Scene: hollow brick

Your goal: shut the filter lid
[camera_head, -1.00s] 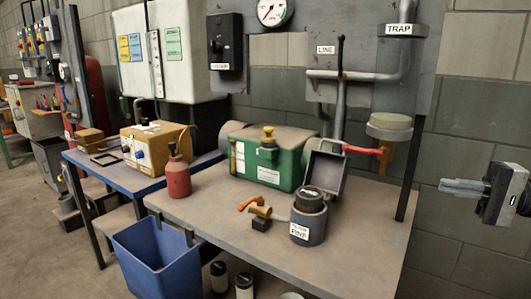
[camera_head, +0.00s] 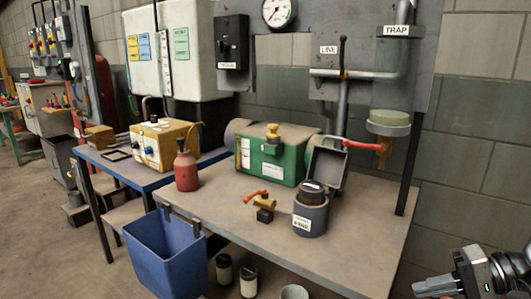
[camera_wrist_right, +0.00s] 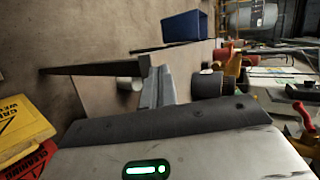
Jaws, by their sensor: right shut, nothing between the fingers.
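The filter is a dark grey round housing (camera_head: 310,218) with a white label, standing on the bench near its right side. A black ribbed cap or cartridge top (camera_head: 313,188) shows in its mouth. The square grey filter lid (camera_head: 327,168) stands open, tilted up behind the housing. My right gripper (camera_head: 430,287) is shut and empty at the lower right corner of the head view, beyond the bench's right edge and well apart from the lid. Its closed fingers (camera_wrist_right: 155,88) show in the right wrist view. My left gripper is in neither view.
A brass valve with an orange handle (camera_head: 264,203) sits just left of the filter. A green box (camera_head: 270,160) and red bottle (camera_head: 186,170) stand farther left. A red lever (camera_head: 360,145) sticks out behind the lid. A blue bin (camera_head: 165,255) hangs at the bench's front.

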